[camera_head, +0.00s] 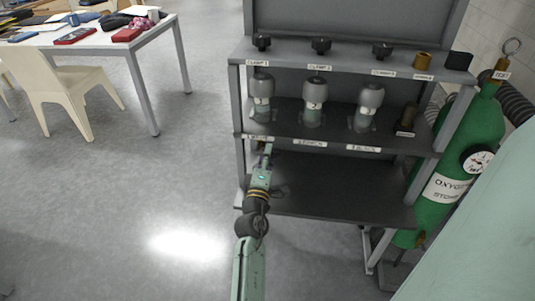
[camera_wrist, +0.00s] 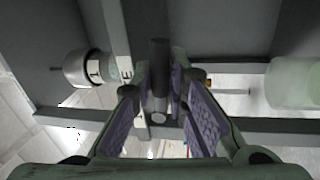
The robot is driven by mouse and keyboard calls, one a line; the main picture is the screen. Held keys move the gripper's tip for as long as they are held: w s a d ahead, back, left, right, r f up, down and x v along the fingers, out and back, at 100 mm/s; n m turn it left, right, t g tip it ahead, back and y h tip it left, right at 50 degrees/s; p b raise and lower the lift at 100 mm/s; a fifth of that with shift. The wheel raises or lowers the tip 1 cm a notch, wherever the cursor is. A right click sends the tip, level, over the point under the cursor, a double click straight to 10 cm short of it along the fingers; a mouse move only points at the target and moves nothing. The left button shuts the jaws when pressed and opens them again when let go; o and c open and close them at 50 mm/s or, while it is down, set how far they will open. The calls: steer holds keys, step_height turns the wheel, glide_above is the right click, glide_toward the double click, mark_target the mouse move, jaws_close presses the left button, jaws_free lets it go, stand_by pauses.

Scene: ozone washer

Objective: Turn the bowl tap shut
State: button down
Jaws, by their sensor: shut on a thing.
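My gripper (camera_head: 267,150) reaches up to the front edge of the middle shelf, at its left end. In the wrist view my gripper (camera_wrist: 160,105) has its two purple-padded fingers on either side of a dark upright round bar (camera_wrist: 158,70) and is shut on it. The bar looks like a tap handle, but I cannot read a label that marks it as the bowl tap. In the head view my gripper and the shelf edge hide it. A grey cylinder with a white "1" band (camera_wrist: 82,68) is to the left in the wrist view.
Three grey bottle-like vessels, the middle one (camera_head: 313,110) marked 2, stand on the middle shelf (camera_head: 290,141). A green oxygen cylinder (camera_head: 450,150) stands right. The lower shelf (camera_head: 330,190) is bare.

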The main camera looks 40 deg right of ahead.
steer(key=c, duration=1.6)
jaws_free()
steer(key=shift+o, duration=0.2)
steer(key=v, duration=1.2)
steer(key=shift+c, duration=0.5)
